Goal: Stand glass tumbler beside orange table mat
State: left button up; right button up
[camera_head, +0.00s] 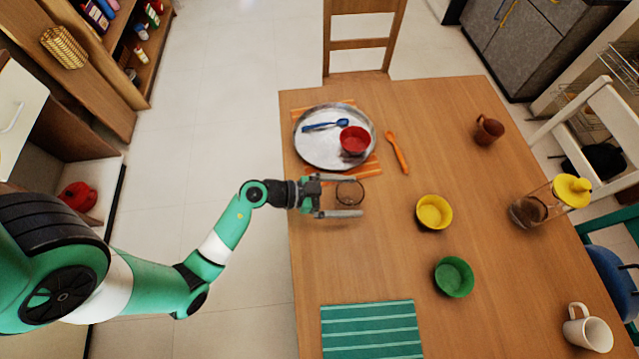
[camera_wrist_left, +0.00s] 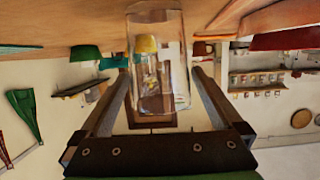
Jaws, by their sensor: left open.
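The clear glass tumbler (camera_head: 350,192) stands on the wooden table just below the orange table mat (camera_head: 366,171), near the mat's lower edge. My left gripper (camera_head: 357,195) is open, with one finger on each side of the tumbler. The left wrist view, upside down, also shows the tumbler (camera_wrist_left: 158,62) between the fingers of the gripper (camera_wrist_left: 160,75). I cannot tell whether a finger touches the glass. A grey round plate (camera_head: 318,152) covers most of the mat. My right gripper is not in view.
A red bowl (camera_head: 355,140) and blue spoon (camera_head: 325,126) sit on the plate. Beside it lies an orange spoon (camera_head: 398,152). A yellow bowl (camera_head: 434,211), green bowl (camera_head: 454,277) and teal mat (camera_head: 371,331) are farther away. The table's left edge is close to my gripper.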

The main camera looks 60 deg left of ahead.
pick_arm(q)
jog(key=p+v, duration=0.2)
jog(key=v, duration=0.6)
jog(key=shift+s+r+p, duration=0.15)
jog(key=shift+s+p, duration=0.15)
jog(key=shift+p, duration=0.1)
jog(key=shift+a, duration=0.1)
